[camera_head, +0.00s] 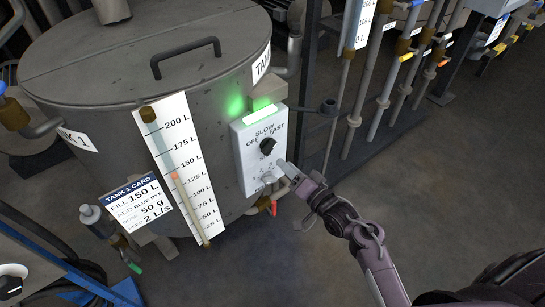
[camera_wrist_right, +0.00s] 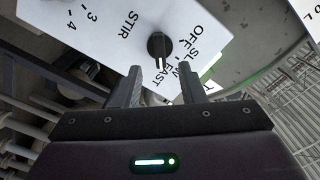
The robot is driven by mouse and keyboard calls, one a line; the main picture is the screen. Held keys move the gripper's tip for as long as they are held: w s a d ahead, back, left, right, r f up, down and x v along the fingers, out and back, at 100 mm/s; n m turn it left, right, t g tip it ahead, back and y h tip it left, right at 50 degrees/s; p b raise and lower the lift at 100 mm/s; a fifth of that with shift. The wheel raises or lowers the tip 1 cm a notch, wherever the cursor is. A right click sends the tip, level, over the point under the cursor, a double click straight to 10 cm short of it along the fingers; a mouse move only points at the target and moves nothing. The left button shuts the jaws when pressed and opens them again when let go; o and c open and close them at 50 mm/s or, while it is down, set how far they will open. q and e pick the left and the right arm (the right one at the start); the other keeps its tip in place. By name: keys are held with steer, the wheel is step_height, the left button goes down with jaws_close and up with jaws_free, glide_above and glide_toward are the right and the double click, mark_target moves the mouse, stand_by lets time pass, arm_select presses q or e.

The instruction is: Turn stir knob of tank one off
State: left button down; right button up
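The tank one stir knob (camera_head: 267,146) is a small black knob on a pale control panel (camera_head: 243,160) fixed to the grey tank (camera_head: 110,75). In the right wrist view the knob (camera_wrist_right: 158,47) sits beyond the gap between my fingertips, with STIR, OFF, SLOW and FAST printed around it. A pale line on the knob points down toward the gripper there; I cannot tell which label it matches. My right gripper (camera_head: 283,168) is at the panel's lower right, below the knob. In the wrist view its fingers (camera_wrist_right: 157,85) are apart and empty. My left gripper is not in view.
A bar lamp (camera_head: 262,115) glows above the knob, with green light on the tank. A white level scale (camera_head: 185,160) and a Tank 1 card (camera_head: 140,203) are left of the panel. A red-handled valve (camera_head: 273,208) is below. Pipes (camera_head: 400,75) stand at right; floor is open below.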

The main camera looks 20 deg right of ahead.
mark_target(271, 151)
steer(key=x, duration=0.7)
steer(key=shift+w+a+f, duration=0.1)
steer(key=shift+w, duration=0.05)
steer(key=shift+c, duration=0.2)
jaws_close()
